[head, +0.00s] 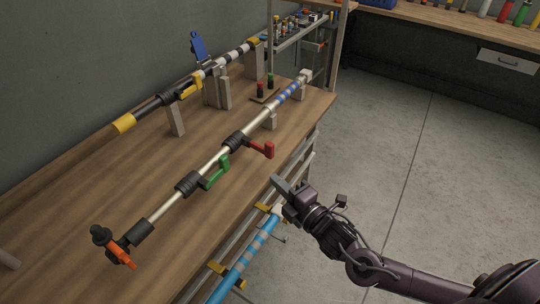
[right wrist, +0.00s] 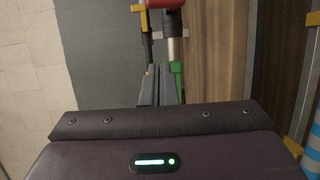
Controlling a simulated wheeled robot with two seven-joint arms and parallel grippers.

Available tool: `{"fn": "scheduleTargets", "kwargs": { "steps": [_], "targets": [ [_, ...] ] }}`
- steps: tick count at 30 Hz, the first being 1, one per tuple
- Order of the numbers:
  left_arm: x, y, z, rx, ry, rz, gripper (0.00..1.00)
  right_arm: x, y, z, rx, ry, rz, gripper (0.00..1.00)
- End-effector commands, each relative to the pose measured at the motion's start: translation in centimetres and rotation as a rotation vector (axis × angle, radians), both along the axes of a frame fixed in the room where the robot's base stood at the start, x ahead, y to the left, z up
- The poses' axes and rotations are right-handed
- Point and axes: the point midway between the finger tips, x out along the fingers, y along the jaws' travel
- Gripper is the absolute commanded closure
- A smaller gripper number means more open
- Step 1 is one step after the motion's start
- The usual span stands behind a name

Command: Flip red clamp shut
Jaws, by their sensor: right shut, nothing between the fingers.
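The red clamp (head: 263,149) is a lever on a black collar (head: 237,141) around a silver pole. Its lever sticks out sideways from the pole, toward the table's front edge. My right gripper (head: 279,185) is shut and empty, beside the table's front edge, nearer the camera than the red lever and apart from it in the head view. In the right wrist view the shut fingers (right wrist: 158,88) point toward the pole, with the red clamp (right wrist: 165,4) at the top edge of the picture, partly cut off. My left gripper is not in view.
A green lever (head: 217,174) sits on the same pole, nearer the camera, and an orange lever (head: 121,256) is at its near end. A second pole with yellow (head: 124,123) and blue parts lies behind. A blue pole (head: 240,262) hangs below the wooden table (head: 70,217).

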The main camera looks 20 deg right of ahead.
Motion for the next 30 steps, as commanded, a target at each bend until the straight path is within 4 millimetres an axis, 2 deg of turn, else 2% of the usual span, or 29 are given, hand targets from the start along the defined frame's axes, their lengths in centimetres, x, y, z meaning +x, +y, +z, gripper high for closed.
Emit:
{"fn": "scheduleTargets", "kwargs": {
  "steps": [1, 11, 13, 18, 30],
  "targets": [
    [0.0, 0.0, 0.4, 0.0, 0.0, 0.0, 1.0, 1.1, 0.2, 0.4, 0.002, -0.006, -0.003, 1.0],
    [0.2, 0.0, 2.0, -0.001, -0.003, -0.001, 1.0, 7.5, 2.6, 0.5, 0.002, -0.005, -0.001, 1.0],
    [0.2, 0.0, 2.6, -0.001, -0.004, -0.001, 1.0, 8.0, 1.2, 0.4, -0.005, -0.001, -0.003, 1.0],
    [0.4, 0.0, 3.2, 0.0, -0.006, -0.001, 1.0, 9.0, -0.4, 0.2, -0.002, -0.001, 0.0, 1.0],
    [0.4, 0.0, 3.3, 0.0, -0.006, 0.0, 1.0, 9.3, -1.0, 0.0, 0.0, -0.001, 0.0, 1.0]
  ]
}}
